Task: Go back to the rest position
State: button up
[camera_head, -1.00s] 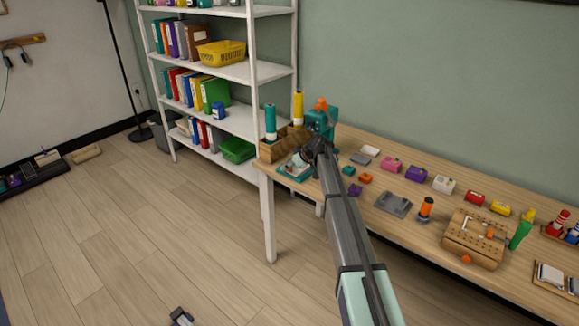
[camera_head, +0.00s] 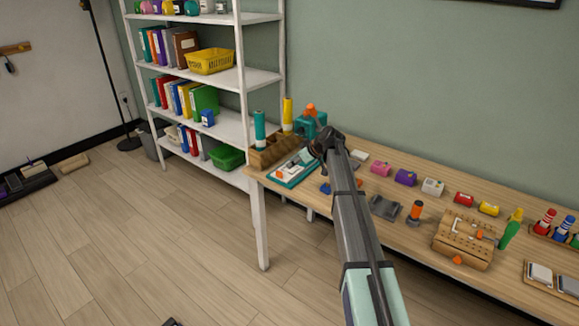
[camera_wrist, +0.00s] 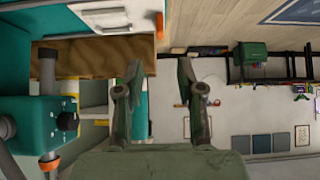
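My gripper (camera_wrist: 158,72) shows in the wrist view with its two fingers spread apart and nothing between them. In the head view the end of my arm is over the left end of the wooden workbench (camera_head: 395,235), near a teal machine with an orange top (camera_head: 311,124). The fingers are hidden or too small to make out there. The teal machine also fills the left of the wrist view (camera_wrist: 35,128).
A teal-edged tray (camera_head: 284,182) and a wooden box (camera_head: 266,156) with teal and yellow cylinders stand close to my arm's end. Several small coloured blocks, a grey holder (camera_head: 385,207) and a pegboard block (camera_head: 463,238) lie rightward. A white shelf (camera_head: 262,18) stands behind.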

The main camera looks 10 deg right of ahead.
jog(key=shift+s+d+r, duration=0.15)
jog(key=s+f+m+g+h, duration=0.2)
jog(key=s+f, duration=1.3)
jog(key=s, duration=1)
jog(key=s+d+f+m+g+h, duration=0.1)
jog(key=s+f+m+g, duration=0.3)
jog(key=s+f, duration=1.1)
jog(key=s+f+m+g+h, duration=0.3)
jog(key=s+f+g, duration=0.4)
jog(key=s, duration=2.8)
notch_tip(320, 180, down, 9)
jog(key=shift+s+d+r, duration=0.2)
jog(key=shift+s+d, duration=0.1)
jog(key=shift+s, duration=0.05)
